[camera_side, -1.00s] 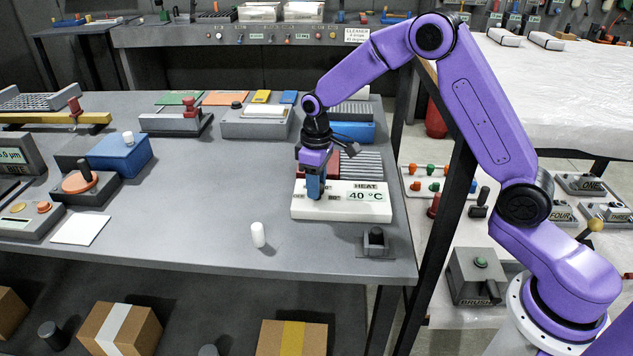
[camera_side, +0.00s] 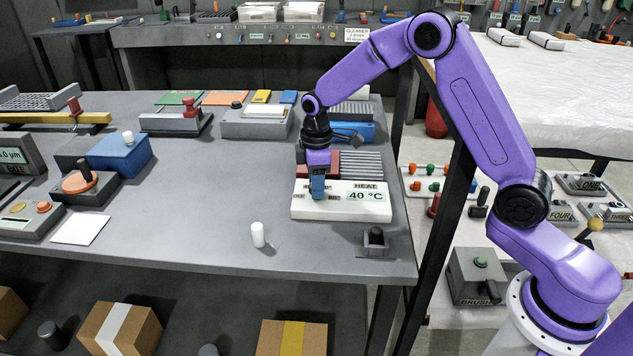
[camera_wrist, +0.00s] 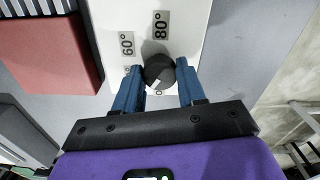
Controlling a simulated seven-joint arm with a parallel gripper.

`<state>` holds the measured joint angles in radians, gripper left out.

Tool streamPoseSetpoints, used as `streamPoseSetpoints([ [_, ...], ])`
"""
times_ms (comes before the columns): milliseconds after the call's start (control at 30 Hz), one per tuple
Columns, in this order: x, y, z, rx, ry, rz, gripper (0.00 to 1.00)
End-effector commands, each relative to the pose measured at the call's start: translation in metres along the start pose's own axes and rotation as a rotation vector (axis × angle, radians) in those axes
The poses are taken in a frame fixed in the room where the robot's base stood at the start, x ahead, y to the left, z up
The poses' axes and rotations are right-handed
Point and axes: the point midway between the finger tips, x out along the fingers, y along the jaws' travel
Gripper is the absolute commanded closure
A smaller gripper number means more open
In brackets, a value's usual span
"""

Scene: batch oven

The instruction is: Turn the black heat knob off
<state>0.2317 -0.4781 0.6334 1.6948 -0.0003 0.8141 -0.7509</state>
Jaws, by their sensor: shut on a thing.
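The white heater box (camera_side: 352,213) stands on the grey bench with a "HEAT" label and a display reading 40 °C. My gripper (camera_side: 317,194) points down onto the left part of its top, and its blue fingers hide the knob in the side view. In the wrist view, the black heat knob (camera_wrist: 158,72) sits between the two blue fingertips of my gripper (camera_wrist: 160,80), which is shut on it. Labels "60°" and "80°" show beside the knob on the white panel. Other markings near it are partly covered by the fingers.
A red block (camera_wrist: 48,52) and a grey ribbed plate (camera_side: 362,165) lie just behind the box. A white cylinder (camera_side: 258,235) and a small black-knobbed fixture (camera_side: 376,242) stand in front.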

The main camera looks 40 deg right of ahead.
Motion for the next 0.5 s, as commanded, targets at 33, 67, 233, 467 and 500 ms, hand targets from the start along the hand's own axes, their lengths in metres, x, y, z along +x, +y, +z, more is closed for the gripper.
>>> streamPoseSetpoints([
  [33, -0.001, 0.0004, -0.0005, -0.043, 0.002, 0.002, 0.91],
  [67, -0.001, 0.0005, -0.0005, -0.071, 0.002, 0.002, 0.91],
  [233, -0.0011, 0.0004, -0.0007, -0.227, 0.002, 0.002, 0.91],
  [467, -0.0012, 0.0002, -0.001, -0.405, 0.002, 0.003, 0.91],
  [500, -0.0012, 0.0003, -0.001, -0.43, 0.002, 0.003, 0.91],
])
